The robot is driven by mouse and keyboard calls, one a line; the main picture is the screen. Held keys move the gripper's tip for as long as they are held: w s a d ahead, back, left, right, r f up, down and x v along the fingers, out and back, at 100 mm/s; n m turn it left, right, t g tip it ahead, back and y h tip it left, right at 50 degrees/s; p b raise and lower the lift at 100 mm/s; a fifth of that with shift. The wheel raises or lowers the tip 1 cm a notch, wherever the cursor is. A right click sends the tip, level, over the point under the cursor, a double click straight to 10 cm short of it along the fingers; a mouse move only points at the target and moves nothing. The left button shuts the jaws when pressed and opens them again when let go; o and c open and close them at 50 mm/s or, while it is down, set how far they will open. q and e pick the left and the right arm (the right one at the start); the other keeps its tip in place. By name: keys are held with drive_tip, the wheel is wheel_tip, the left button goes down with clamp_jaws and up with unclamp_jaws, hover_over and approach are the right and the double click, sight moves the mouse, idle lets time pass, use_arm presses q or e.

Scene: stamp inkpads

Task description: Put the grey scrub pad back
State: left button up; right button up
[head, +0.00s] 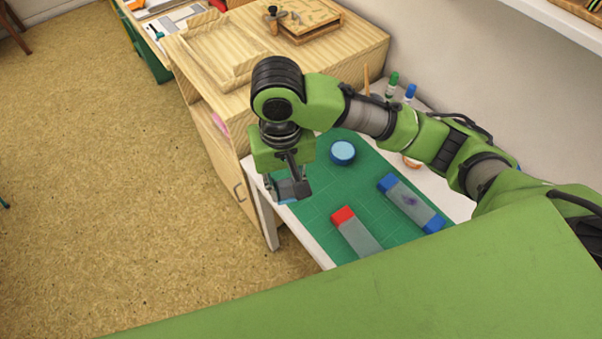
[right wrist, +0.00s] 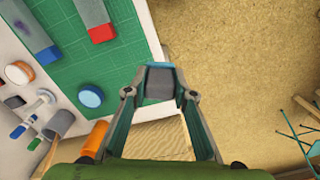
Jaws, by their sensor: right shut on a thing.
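My right gripper (head: 287,190) is shut on the grey scrub pad, a small dark grey block. In the right wrist view the pad (right wrist: 159,84) sits between the fingertips, with a pale blue-grey edge at its far side. In the head view it is partly hidden by the fingers. The gripper hangs above the left edge of the white table with the green mat (head: 315,215). The floor shows behind the pad in the right wrist view. My left gripper is not in view.
On the mat lie a round blue tin (head: 342,152), a blue-ended inkpad (head: 411,203) and a red-ended inkpad (head: 355,232). Markers (head: 391,85) stand at the back. A wooden cabinet (head: 350,40) with a shallow tray (head: 212,58) stands beyond the table.

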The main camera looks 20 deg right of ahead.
drive_tip(key=w+d+f, duration=0.2)
drive_tip(key=w+f, duration=0.1)
drive_tip(key=w+d+f, duration=0.2)
drive_tip(key=w+f, duration=0.1)
drive_tip(key=w, duration=0.1)
drive_tip(key=w+d+f, duration=0.2)
drive_tip(key=w+f, duration=0.1)
drive_tip(key=w, duration=0.1)
drive_tip(key=shift+d, duration=0.3)
drive_tip(key=shift+w+d+f, duration=0.1)
drive_tip(key=shift+w+f, duration=0.15)
drive_tip(key=shift+w+d+f, duration=0.1)
drive_tip(key=shift+w+f, duration=0.05)
drive_tip(key=shift+f, duration=1.65)
drive_tip(key=shift+f, duration=0.1)
drive_tip(key=o, duration=1)
wheel_tip(320, 180, up, 12)
drive_tip(key=shift+r+b, duration=0.1)
drive_tip(key=shift+b, duration=0.25)
